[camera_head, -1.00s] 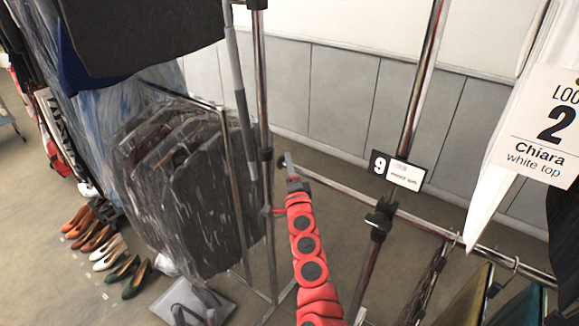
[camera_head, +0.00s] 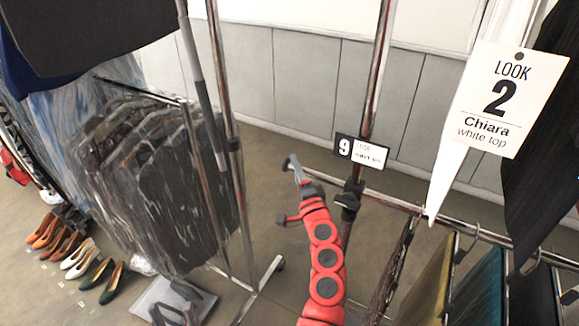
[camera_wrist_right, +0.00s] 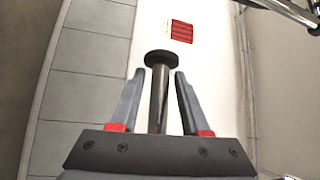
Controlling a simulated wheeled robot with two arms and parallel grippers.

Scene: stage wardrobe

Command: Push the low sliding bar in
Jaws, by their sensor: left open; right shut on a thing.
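The low chrome bar (camera_head: 395,203) runs from the middle of the head view down to the right, with hangers on its right part. A red jointed arm reaches up from the bottom middle. Its gripper, which I take as my right gripper (camera_head: 293,170), is at the bar's left end. In the right wrist view, my right gripper (camera_wrist_right: 158,100) has a metal rod (camera_wrist_right: 159,90) with a round black end cap (camera_wrist_right: 160,58) between its fingers. The rod's lower part is hidden behind the gripper body. I cannot make out my left gripper.
An upright post with a "9" card (camera_head: 361,152) crosses the bar. Garments and a "LOOK 2" tag (camera_head: 503,98) hang at right. Bagged dark garments (camera_head: 165,195) hang at left. Shoes (camera_head: 75,255) line the floor. A grey-panelled wall (camera_head: 300,85) stands behind.

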